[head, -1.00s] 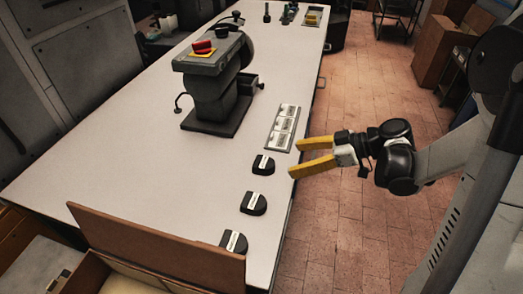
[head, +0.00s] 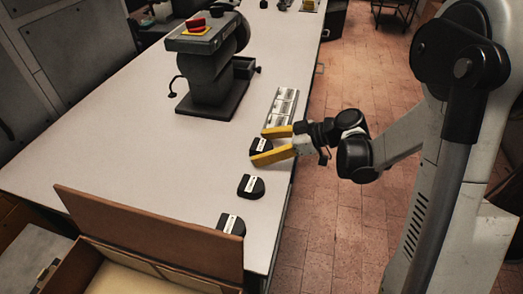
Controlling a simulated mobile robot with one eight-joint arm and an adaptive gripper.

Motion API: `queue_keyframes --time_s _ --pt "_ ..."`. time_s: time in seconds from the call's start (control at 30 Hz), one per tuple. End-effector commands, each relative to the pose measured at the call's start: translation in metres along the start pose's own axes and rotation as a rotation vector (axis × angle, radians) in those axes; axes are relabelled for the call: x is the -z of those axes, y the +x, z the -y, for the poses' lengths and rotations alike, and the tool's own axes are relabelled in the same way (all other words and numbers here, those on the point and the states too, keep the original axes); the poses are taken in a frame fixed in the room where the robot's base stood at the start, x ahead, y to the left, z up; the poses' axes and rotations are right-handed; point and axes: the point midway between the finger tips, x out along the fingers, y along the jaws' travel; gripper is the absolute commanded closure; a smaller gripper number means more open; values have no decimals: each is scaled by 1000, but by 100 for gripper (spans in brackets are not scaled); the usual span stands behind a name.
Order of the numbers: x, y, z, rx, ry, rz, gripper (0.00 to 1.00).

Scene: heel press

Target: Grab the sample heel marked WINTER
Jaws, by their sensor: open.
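Three black sample heels with white labels stand in a row along the right edge of the white table: a far heel (head: 260,145), a middle heel (head: 251,187) and a near heel (head: 231,224). The label writing is too small to read, so I cannot tell which is marked WINTER. My gripper (head: 262,146) has yellow fingers, open and pointing left. The fingers are at the far heel, one on its far side and one on its near side, partly covering it. I cannot tell whether they touch it.
A heel press (head: 208,65) with a red button stands on the table (head: 130,135). A plate with several labelled tiles (head: 281,104) lies beyond the far heel.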

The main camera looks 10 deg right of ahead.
Motion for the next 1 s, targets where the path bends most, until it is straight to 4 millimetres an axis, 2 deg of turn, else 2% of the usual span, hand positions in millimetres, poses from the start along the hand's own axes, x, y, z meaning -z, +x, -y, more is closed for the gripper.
queue_keyframes --time_s 0.1,0.13,0.3,0.33,0.77,0.87,1.0 --pt "0 -1 0 0 0 0 24" --pt "0 -1 0 0 0 0 29" --pt "0 -1 0 0 1 0 81" --pt "0 -1 0 0 1 0 84" --pt "4 -3 0 0 1 1 84" --pt "11 -7 0 0 1 0 84" --pt "31 -18 0 0 1 0 84"
